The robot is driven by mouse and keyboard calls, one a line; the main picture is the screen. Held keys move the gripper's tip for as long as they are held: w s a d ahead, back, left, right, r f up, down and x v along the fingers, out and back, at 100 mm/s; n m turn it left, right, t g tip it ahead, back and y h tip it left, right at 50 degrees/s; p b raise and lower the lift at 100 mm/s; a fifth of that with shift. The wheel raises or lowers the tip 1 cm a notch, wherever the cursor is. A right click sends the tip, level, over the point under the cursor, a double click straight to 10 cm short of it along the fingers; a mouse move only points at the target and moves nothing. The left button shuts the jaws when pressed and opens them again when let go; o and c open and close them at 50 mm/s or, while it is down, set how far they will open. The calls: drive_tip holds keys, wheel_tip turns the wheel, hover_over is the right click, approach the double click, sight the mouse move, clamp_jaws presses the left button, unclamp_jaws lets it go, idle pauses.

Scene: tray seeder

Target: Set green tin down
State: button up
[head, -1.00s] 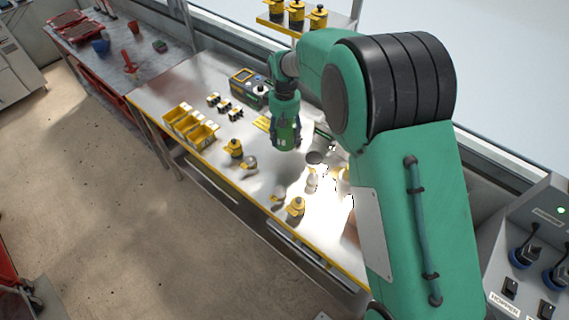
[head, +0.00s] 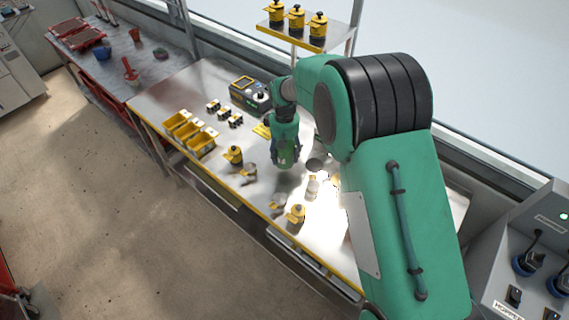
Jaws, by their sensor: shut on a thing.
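My gripper (head: 286,160) points down over the middle of the metal-topped bench (head: 180,92). It is shut, with its fingers low and close to the bench top. The green tin is in its grasp, but it is hard to tell from the green gripper at this size. I cannot tell whether the tin touches the bench.
Yellow-and-black tins (head: 233,154) and (head: 296,214) stand left and front of my gripper, with paler ones (head: 313,187) in glare. Yellow bins (head: 190,133), small dark items (head: 213,106) and a meter-like device (head: 249,94) lie further back. A shelf (head: 307,37) holds yellow tins.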

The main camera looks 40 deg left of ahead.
sight(285, 162)
drive_tip(key=shift+f, duration=0.65)
drive_tip(key=shift+f+b, duration=0.35)
drive_tip(key=shift+f, duration=1.55)
drive_tip(key=shift+f, duration=0.1)
drive_tip(key=o, duration=1.4)
drive_tip(key=shift+o, duration=0.2)
wheel_tip(285, 162, up, 12)
drive_tip(key=shift+r+p, duration=0.1)
drive_tip(key=shift+p, duration=0.9)
